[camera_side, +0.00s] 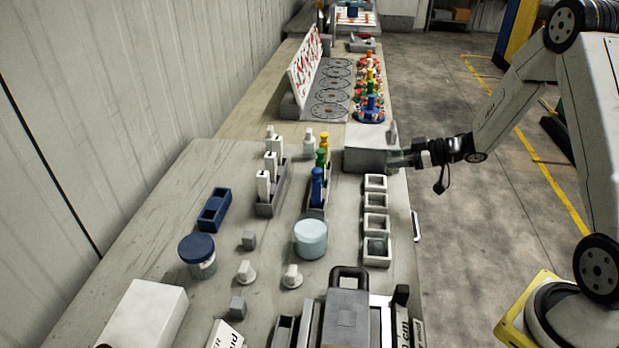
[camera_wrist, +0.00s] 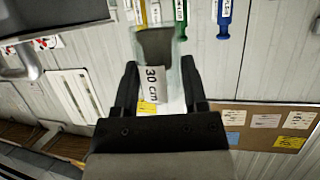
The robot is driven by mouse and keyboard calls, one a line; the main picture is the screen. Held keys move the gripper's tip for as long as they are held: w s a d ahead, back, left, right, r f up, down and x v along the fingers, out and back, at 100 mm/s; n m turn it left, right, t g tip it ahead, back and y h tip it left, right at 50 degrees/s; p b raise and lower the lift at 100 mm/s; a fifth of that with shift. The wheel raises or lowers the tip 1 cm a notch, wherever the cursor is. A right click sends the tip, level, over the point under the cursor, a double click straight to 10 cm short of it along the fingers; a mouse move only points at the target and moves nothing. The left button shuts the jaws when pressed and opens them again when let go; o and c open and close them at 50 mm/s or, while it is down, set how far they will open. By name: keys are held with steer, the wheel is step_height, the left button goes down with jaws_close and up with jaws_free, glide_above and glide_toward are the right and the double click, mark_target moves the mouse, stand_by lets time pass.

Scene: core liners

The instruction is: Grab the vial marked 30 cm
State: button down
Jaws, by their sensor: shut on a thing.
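The vial marked 30 cm (camera_wrist: 154,82) is clear with a dark grey-brown part at its far end and a white label. It sits between the two fingers of my gripper (camera_wrist: 160,80), which is shut on it. In the side view my gripper (camera_side: 398,158) points left, beside the right end of a grey block (camera_side: 364,157) near the table's right edge. The held vial is small and hard to make out there; I cannot tell whether it touches the block.
Racks with white-capped (camera_side: 264,184) and blue, green and yellow-topped pieces (camera_side: 317,188) stand left of the block. A row of square white trays (camera_side: 376,222) lies nearer along the right edge. A blue-lidded jar (camera_side: 197,250) and a pale round tub (camera_side: 310,238) stand mid-table.

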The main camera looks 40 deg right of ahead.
steer(key=s+a+r, duration=0.2)
steer(key=s+r, duration=0.1)
steer(key=s, duration=0.5)
steer(key=shift+r, duration=0.25)
